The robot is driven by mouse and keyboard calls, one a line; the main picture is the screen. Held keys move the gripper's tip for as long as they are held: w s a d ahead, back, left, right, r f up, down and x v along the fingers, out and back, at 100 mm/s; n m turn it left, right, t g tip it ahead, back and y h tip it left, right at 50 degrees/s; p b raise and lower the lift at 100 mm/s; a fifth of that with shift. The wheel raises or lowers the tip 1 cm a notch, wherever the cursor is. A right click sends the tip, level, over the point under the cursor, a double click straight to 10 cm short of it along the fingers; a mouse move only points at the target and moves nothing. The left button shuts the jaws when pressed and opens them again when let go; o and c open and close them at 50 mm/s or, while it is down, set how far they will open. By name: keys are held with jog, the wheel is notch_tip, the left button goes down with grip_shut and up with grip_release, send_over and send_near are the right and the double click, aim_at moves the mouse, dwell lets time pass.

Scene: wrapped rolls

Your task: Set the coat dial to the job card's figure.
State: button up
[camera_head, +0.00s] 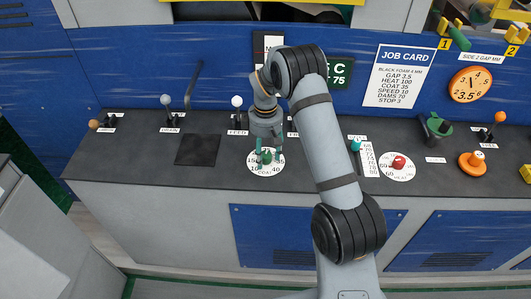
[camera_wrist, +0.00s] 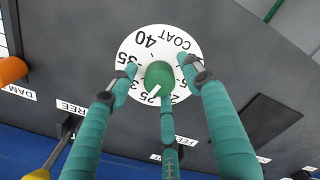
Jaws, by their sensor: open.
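The coat dial (camera_head: 258,170) is a round white plate on the dark counter with a green knob (camera_head: 267,156) at its centre. In the wrist view the dial plate (camera_wrist: 142,48) shows 40 and 35 at its upper left. A white mark on the green knob (camera_wrist: 158,76) points to the lower left, near 25. My gripper (camera_head: 266,150) is above the dial with its fingers open around the knob; in the wrist view the fingers (camera_wrist: 163,82) stand apart from it. The job card (camera_head: 400,77) on the blue panel reads COAT 35.
A red-knobbed dial (camera_head: 397,164), a teal slider (camera_head: 355,146) and an orange knob (camera_head: 472,160) sit to the right. Levers with white (camera_head: 237,102) and grey (camera_head: 165,100) balls stand to the left. A dark square pad (camera_head: 198,150) lies left of the dial.

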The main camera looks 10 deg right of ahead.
jog(key=shift+c, duration=1.4)
jog(key=c, duration=0.7)
jog(key=shift+c, duration=0.8)
jog(key=shift+f+m+b, duration=0.1)
jog(key=shift+m+b, duration=0.2)
jog(key=shift+b, duration=0.05)
jog(key=m+b, duration=0.2)
jog(key=shift+m, duration=0.4)
jog(key=m+b, duration=0.3)
jog(key=m, duration=0.1)
jog(key=shift+m, duration=0.3)
jog(key=m+b, duration=0.2)
jog(key=m, duration=0.2)
jog(key=shift+w+m+b, duration=0.1)
jog(key=shift+m+b, duration=0.75)
jog(key=shift+m, duration=0.75)
jog(key=shift+r, duration=0.2)
